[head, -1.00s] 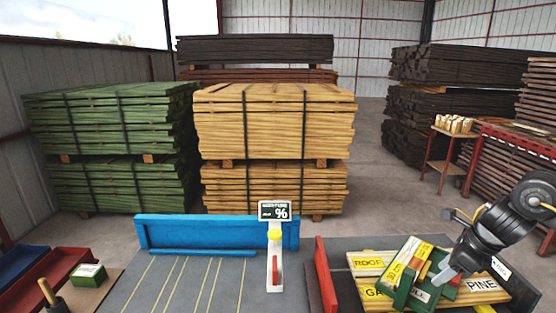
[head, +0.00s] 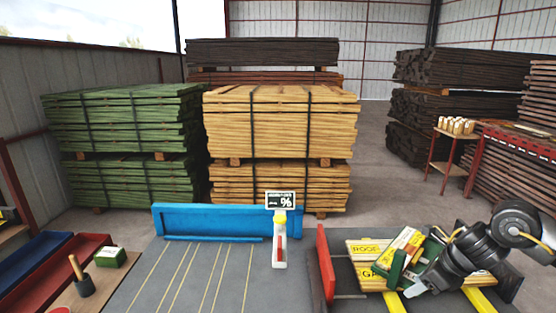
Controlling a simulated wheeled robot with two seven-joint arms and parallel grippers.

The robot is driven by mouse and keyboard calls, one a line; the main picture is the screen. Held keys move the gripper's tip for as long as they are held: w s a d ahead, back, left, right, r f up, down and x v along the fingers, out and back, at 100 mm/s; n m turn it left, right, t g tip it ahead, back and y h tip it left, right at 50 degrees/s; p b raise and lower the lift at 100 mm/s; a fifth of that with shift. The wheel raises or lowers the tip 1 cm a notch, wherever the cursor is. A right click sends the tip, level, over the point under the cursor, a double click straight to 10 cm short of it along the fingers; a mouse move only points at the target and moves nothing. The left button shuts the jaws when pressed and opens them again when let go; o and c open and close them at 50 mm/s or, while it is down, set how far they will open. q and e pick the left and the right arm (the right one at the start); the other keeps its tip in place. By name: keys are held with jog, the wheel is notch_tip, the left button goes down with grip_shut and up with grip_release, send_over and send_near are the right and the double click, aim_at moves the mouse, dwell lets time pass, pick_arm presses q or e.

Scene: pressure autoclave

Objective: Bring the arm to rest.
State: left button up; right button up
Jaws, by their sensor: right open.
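My right arm comes in from the right, and its black gripper (head: 418,284) is low over the labelled wooden boards (head: 366,247) at the lower right. The jaws are open, with grey fingertips close to a green holder with yellow and white packs (head: 404,250). I cannot tell whether the fingertips touch the holder. The arm covers the right part of the boards. My left gripper is out of view.
A grey bench top (head: 215,275) with yellow lines has a blue back rail (head: 215,221). A red rail (head: 325,264) edges the boards. A red tray (head: 65,275) and green box (head: 110,257) are at left. Lumber stacks stand behind.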

jog(key=s+a+f+m+t+y, duration=0.1)
jog(key=s+a+f+m+t, duration=0.15)
jog(key=a+m, duration=0.4)
jog(key=s+a+f+m+t+y, duration=0.1)
jog(key=s+a+f+m, duration=0.2)
jog(key=a, duration=0.6)
jog(key=s+a+f+m+t+y, duration=0.1)
jog(key=a+f+m, duration=0.35)
jog(key=a, duration=0.35)
jog(key=s+d+f+m+g+h, duration=0.2)
jog(key=s+d+f+m, duration=0.15)
jog(key=s+m, duration=0.55)
jog(key=s+d+f+m+g+h, duration=0.1)
jog(key=s+d+f+m+h, duration=0.15)
jog(key=s+d+m, duration=0.5)
jog(key=s+d+f+m+g+h, duration=0.2)
jog(key=s+f+m, duration=0.2)
jog(key=s+m, duration=0.75)
notch_tip(320, 180, down, 25)
jog(key=g, duration=0.1)
jog(key=s+d+f+g, duration=0.1)
jog(key=s+d+f, duration=0.1)
jog(key=s+f, duration=1.4)
jog(key=shift+s+d+f, duration=0.15)
jog(key=shift+s+f, duration=0.05)
jog(key=shift+f, duration=0.3)
jog(key=shift+g, duration=0.25)
